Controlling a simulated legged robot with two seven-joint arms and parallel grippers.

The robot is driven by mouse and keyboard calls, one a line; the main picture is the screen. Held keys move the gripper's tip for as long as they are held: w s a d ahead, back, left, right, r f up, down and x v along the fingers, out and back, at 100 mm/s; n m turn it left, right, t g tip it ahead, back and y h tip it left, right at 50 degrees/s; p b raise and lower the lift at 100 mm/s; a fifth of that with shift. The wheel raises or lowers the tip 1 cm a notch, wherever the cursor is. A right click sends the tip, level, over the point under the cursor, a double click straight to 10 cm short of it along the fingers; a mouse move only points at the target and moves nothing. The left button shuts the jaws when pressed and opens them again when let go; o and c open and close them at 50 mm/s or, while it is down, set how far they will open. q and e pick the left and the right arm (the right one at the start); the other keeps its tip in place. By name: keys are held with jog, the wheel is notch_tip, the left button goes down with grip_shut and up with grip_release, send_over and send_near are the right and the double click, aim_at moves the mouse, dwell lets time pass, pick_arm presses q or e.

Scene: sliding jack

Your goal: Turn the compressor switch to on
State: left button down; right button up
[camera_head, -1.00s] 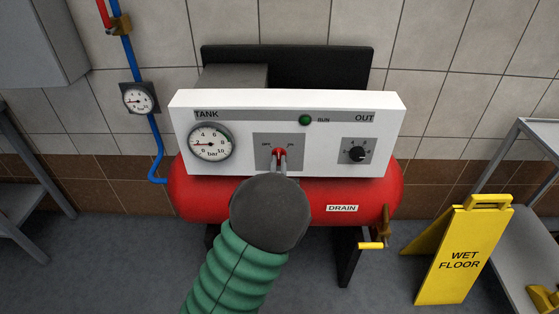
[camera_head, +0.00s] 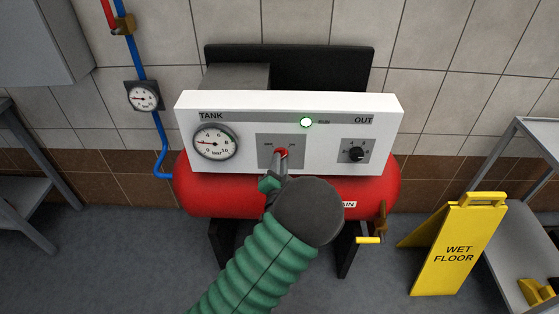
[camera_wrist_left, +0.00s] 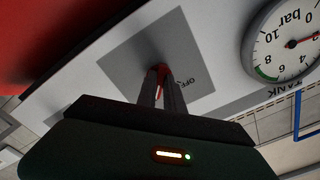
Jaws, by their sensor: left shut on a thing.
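The red compressor switch (camera_head: 281,152) sits on a grey plate (camera_head: 296,158) in the middle of the white panel (camera_head: 230,103). My left gripper (camera_head: 281,158) reaches up to it from below, its fingers shut on the switch. The left wrist view shows the fingers (camera_wrist_left: 161,90) on both sides of the red switch (camera_wrist_left: 162,73), next to the label OFF. The fingers hide part of the switch. The green RUN lamp (camera_head: 306,122) is lit. My right gripper is not in view.
The tank gauge (camera_head: 214,142) is left of the switch and a black knob (camera_head: 356,154) is right of it. The red tank (camera_head: 190,190) lies below the panel. A yellow wet floor sign (camera_head: 458,250) stands at the right.

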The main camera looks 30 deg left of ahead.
pick_arm(q)
jog(key=shift+w+r+m, duration=0.15)
jog(key=shift+r+m, duration=0.1)
jog(key=shift+m, duration=0.05)
jog(key=shift+d, duration=0.1)
jog(key=c, duration=1.8)
grip_release()
jog(key=o, duration=0.3)
jog(key=shift+f, duration=0.15)
jog(key=shift+o, duration=0.2)
jog(key=p+v, duration=0.1)
jog(key=v, duration=1.1)
jog(key=shift+f, duration=0.1)
